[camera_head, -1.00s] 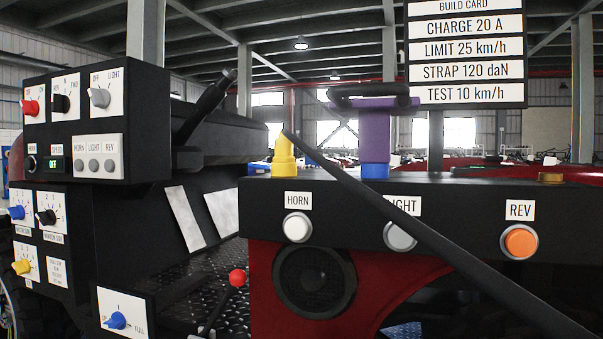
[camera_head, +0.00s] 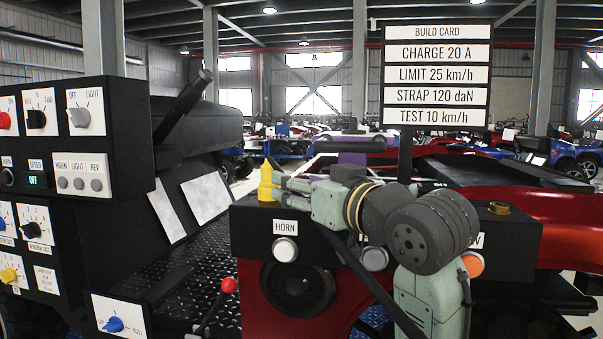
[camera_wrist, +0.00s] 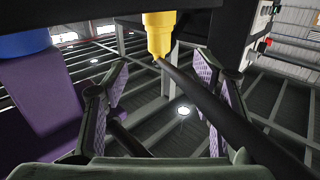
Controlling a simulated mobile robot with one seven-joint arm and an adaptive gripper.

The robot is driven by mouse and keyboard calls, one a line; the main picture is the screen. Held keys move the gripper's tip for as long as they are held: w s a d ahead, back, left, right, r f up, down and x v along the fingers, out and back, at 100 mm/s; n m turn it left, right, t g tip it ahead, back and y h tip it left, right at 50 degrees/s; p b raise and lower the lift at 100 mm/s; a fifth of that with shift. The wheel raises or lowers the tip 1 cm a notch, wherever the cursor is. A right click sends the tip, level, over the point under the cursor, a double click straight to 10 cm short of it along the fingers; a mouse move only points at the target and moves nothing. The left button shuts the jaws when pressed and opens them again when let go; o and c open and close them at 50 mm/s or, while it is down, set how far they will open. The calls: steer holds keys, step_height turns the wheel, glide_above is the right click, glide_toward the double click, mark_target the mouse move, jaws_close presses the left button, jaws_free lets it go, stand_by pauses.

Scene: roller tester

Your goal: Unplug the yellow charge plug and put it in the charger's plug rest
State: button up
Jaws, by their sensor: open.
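The yellow charge plug (camera_head: 266,182) stands upright at the left end of the black panel top (camera_head: 465,190). Its black cable (camera_head: 370,282) runs down to the right, partly behind my arm. My gripper (camera_head: 282,184) is open beside the plug's right side in the head view. The wrist view looks inverted: the plug (camera_wrist: 159,34) is at top centre, beyond the fingertips and in line with the gap between my fingers (camera_wrist: 170,85). The cable crosses that gap toward the lower right. I see no grip on the plug. I cannot make out the charger's plug rest.
A purple post (camera_wrist: 45,105) with a blue base (camera_wrist: 22,43) stands beside my fingers; my arm mostly hides it in the head view. A brass fitting (camera_head: 498,208) sits on the panel's right. Switch boxes (camera_head: 75,130) stand left. A build card (camera_head: 437,75) rises behind.

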mark_target(273, 169)
steer(key=p+x, duration=0.3)
steer(key=x, duration=0.7)
steer(key=shift+w+a+p, duration=0.1)
steer(key=shift+w+p, duration=0.2)
steer(key=shift+w, duration=0.1)
steer(key=shift+c, duration=0.6)
jaws_close()
stand_by(0.4)
steer(key=shift+r, duration=0.6)
stand_by(0.4)
steer(key=c, duration=0.6)
jaws_free()
jaws_close()
